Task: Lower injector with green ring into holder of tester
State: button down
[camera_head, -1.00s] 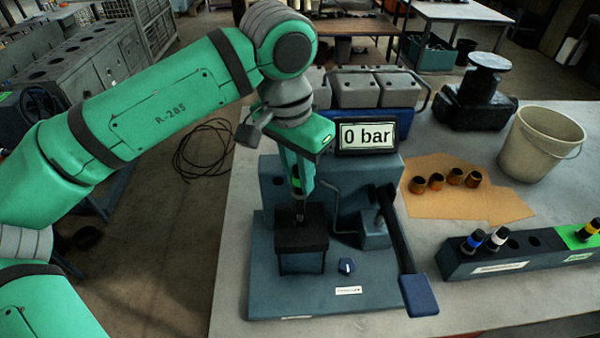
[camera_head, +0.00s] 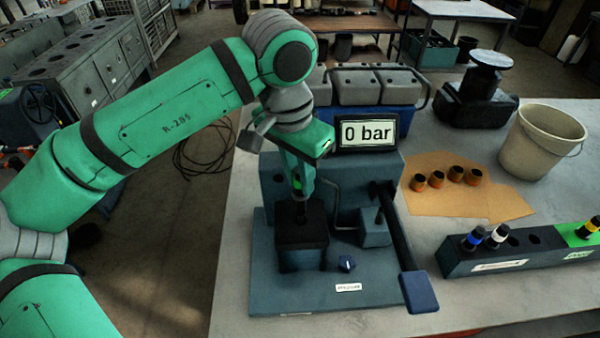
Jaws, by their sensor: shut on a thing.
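My gripper (camera_head: 300,192) is above the holder of the tester, its fingers pointing down. It is shut on the injector with the green ring (camera_head: 297,182). The green ring shows between the fingers. The injector's dark lower part reaches the top of the black holder block (camera_head: 302,236); its tip is hidden, and I cannot tell how deep it sits. The tester (camera_head: 375,285) is a blue-grey stand with a lever at its right and a display (camera_head: 367,132) reading 0 bar.
A rack (camera_head: 510,258) at the right holds injectors with blue, white and yellow rings. Several brown cups (camera_head: 450,177) stand on brown paper (camera_head: 425,206). A beige bucket (camera_head: 540,145) and a black stand (camera_head: 480,95) are behind.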

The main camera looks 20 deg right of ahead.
aim_at(299, 193)
jog(key=shift+f, duration=2.8)
jog(key=shift+w+d, duration=0.1)
dwell(0.4)
jog(key=shift+f, duration=1.4)
